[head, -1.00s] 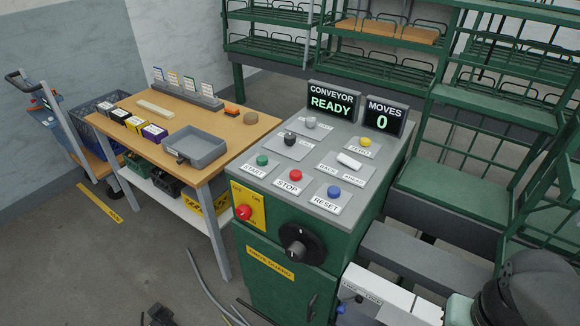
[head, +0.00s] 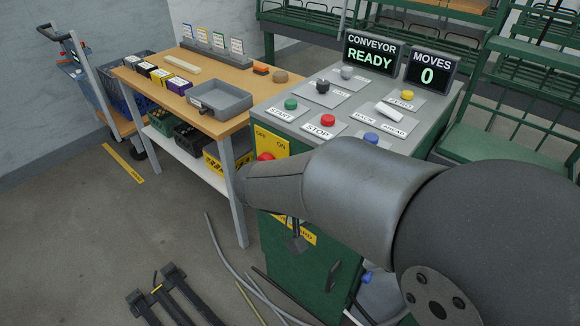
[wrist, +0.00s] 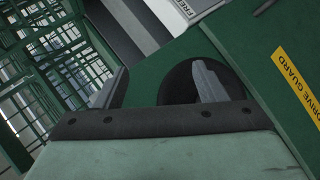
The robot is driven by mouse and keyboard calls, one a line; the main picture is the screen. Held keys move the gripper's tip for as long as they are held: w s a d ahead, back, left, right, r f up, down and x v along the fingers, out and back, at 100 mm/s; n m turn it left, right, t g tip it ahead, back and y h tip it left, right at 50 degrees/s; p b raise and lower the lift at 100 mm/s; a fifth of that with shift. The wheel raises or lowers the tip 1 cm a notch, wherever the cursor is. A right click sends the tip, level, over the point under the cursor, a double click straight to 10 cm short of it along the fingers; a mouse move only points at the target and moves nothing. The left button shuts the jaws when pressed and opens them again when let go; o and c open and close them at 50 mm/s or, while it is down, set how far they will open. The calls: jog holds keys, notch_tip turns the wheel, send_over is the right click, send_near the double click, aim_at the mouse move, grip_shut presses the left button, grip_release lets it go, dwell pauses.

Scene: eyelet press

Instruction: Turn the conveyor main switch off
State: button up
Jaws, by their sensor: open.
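The main switch is a red knob (head: 266,157) on a yellow plate (head: 271,141) marked OFF and ON, at the upper left of the green cabinet's front. My arm partly covers the knob and plate, so I cannot tell the knob's setting. In the wrist view my gripper (wrist: 155,84) is open, its two grey fingers apart with nothing seen between them but green surface. In the head view my arm hides most of the gripper; a small grey part shows below the arm, by the drive guard label. The switch is not seen in the wrist view.
The console top carries a green START button (head: 291,104), a red STOP button (head: 327,121) and a blue button (head: 371,138). The conveyor display (head: 371,54) reads READY. A wooden table (head: 150,87) stands left. The drive guard label (wrist: 296,75) shows close by. Cables lie on the floor.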

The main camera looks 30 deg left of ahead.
jog(key=s+a+f+n+t+y+b, duration=0.1)
jog(key=s+a+f+t+y+b, duration=0.2)
jog(key=a, duration=0.6)
jog(key=s+a+t+y, duration=0.1)
jog(key=s+a+t, duration=0.3)
jog(key=a, duration=0.4)
jog(key=s+a+f+n+t+y+b, duration=0.1)
jog(key=s+a+f+t+y+b, duration=0.2)
jog(key=a, duration=0.6)
jog(key=w+r+p, duration=0.1)
jog(key=w, duration=1.5)
jog(key=shift+r, duration=0.15)
jog(key=shift+d, duration=0.1)
jog(key=c, duration=1)
